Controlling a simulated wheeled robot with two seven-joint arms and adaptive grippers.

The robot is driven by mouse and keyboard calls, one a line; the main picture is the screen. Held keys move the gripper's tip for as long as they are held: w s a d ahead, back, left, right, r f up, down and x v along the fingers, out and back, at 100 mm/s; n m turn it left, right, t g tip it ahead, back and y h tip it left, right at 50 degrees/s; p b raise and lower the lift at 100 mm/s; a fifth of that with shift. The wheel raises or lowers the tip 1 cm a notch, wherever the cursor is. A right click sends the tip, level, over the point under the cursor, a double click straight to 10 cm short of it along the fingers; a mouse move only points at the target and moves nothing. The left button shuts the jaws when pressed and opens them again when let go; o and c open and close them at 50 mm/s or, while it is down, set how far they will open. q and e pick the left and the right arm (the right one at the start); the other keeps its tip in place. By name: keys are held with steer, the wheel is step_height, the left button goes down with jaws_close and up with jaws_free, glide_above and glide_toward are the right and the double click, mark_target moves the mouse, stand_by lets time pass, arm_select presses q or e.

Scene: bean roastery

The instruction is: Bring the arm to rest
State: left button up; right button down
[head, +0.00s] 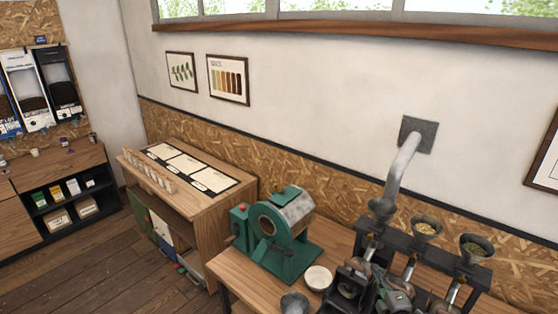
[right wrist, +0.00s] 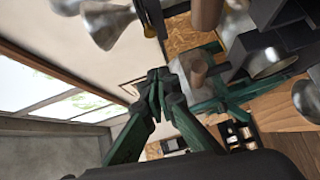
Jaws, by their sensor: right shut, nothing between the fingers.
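My right gripper (head: 382,280) is at the bottom right of the head view, by the front of the dark machine rack. In the right wrist view its green fingers (right wrist: 158,88) meet at their tips. It is shut and nothing shows between the fingers. Part of it is hard to make out among the dark machine parts. My left gripper is in neither view.
A green drum roaster (head: 281,240) stands on the wooden counter, with a pale bowl (head: 318,278) and a grey bowl (head: 294,303) nearby. The dark rack (head: 440,257) carries bean-filled funnels (head: 427,226). A wooden cabinet (head: 235,205) with cards stands farther back. Floor at left is clear.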

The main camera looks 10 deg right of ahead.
steer(key=s+a+f+m+g, duration=0.2)
steer(key=s+f+m+g, duration=0.25)
steer(key=s+f, duration=0.45)
steer(key=s+a+f+m+g, duration=0.25)
steer(key=s+f+m, duration=0.25)
steer(key=s+f, duration=0.3)
steer(key=s+a+f+m+g, duration=0.2)
steer(key=s+f+m+g, duration=0.1)
steer(key=s, duration=0.6)
steer(key=s+a+f+m+g, duration=0.2)
steer(key=s+f+m+g, duration=0.15)
steer(key=s, duration=0.65)
step_height(320, 180, down, 37)
steer(key=s+g+y+b, duration=0.1)
steer(key=b, duration=0.6)
steer(key=s+f+g+b, duration=0.1)
steer(key=s+f+b, duration=0.2)
steer(key=s+f, duration=0.7)
steer(key=s+a+f+n+b, duration=0.1)
steer(key=s+f+b, duration=0.2)
steer(key=s+f, duration=0.7)
step_height(320, 180, down, 4)
steer(key=shift+f+g, duration=0.25)
steer(key=shift+g, duration=0.1)
